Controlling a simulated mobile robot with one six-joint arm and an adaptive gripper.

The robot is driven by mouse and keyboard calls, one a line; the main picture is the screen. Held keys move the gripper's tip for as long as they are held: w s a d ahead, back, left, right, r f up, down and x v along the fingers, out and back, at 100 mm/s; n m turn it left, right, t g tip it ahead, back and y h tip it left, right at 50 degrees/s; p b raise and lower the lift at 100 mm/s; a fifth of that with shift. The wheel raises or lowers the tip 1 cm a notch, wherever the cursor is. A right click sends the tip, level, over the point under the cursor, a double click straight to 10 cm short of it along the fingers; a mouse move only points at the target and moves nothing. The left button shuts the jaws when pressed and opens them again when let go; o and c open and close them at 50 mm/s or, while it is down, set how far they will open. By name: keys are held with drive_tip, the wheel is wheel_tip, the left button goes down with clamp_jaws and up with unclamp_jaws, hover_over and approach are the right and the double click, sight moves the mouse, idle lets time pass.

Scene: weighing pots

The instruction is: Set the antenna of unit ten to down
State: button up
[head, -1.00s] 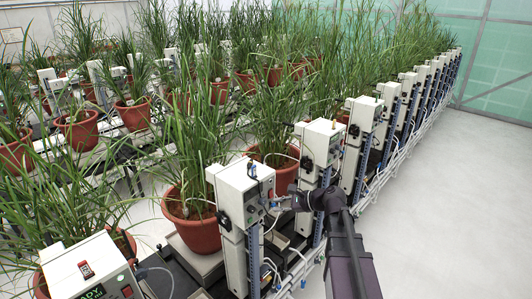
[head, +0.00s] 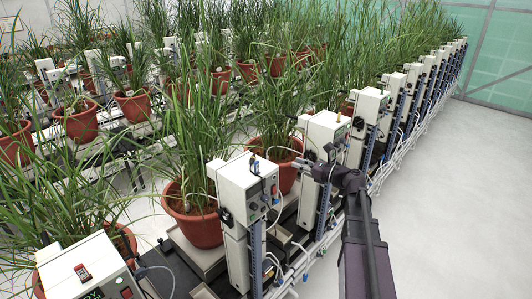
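A row of white weighing units on posts runs from the near left to the far right. The nearest post unit (head: 245,185) carries a small dark stub, possibly its antenna (head: 254,160), standing up at its top edge. I cannot read a unit number, so which one is unit ten is unclear. My gripper (head: 303,164) is in front of and beside the second post unit (head: 326,130), to the right of the nearest one. Its fingers are small and dark, and I cannot tell whether they are open or touching anything.
Red pots (head: 197,222) with tall grass stand behind the units, and leaves hang close to them. A white box (head: 80,272) with a green display is at the lower left. Cables and pipes run along the posts. The pale floor (head: 465,200) at the right is clear.

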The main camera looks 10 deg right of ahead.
sight(265, 152)
drive_tip(key=x, duration=1.3)
drive_tip(key=shift+w+a, duration=0.2)
drive_tip(key=shift+w, duration=0.05)
clamp_jaws()
